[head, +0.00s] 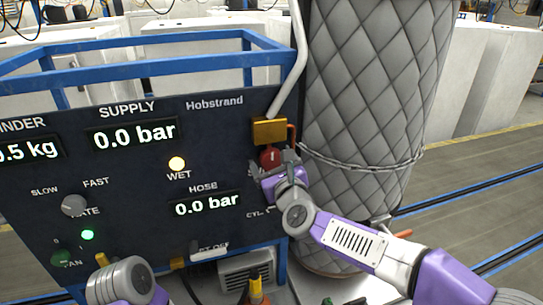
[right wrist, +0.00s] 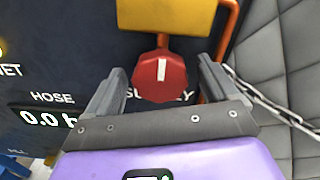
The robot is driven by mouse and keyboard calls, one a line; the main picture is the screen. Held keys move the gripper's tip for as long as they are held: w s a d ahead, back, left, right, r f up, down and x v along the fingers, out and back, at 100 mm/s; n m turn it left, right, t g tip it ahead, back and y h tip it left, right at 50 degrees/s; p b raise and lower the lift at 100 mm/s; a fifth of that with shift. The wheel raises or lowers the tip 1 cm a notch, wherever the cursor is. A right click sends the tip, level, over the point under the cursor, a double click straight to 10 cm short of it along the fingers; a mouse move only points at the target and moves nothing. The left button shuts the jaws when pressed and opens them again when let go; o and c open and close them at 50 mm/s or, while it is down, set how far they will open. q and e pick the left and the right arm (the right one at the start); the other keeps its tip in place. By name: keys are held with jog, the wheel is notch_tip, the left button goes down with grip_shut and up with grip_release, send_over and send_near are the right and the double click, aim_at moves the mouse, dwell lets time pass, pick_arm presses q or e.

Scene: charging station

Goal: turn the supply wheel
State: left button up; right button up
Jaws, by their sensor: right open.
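The supply wheel is a red, many-sided knob with a white bar mark, on the dark panel below a yellow block. It shows in the head view (head: 268,157) and, near the centre, in the right wrist view (right wrist: 162,78). The white bar stands about upright. My right gripper (head: 272,168) is open in front of the wheel. In the right wrist view its two fingers (right wrist: 160,68) stand left and right of the wheel, with a visible gap on each side. The gripper partly hides the SUPPLY label below the wheel. My left gripper is not in view.
The panel (head: 130,205) shows SUPPLY 0.0 bar and HOSE 0.0 bar, with a lit WET lamp (head: 177,163). A quilted grey cylinder (head: 365,100) with a chain (head: 370,163) stands close on the right. A blue frame (head: 150,68) tops the panel.

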jog(key=shift+w+a, duration=0.1)
jog(key=shift+w, duration=0.2)
jog(key=shift+c, duration=0.4)
jog(key=c, duration=0.9)
jog(key=shift+c, duration=0.2)
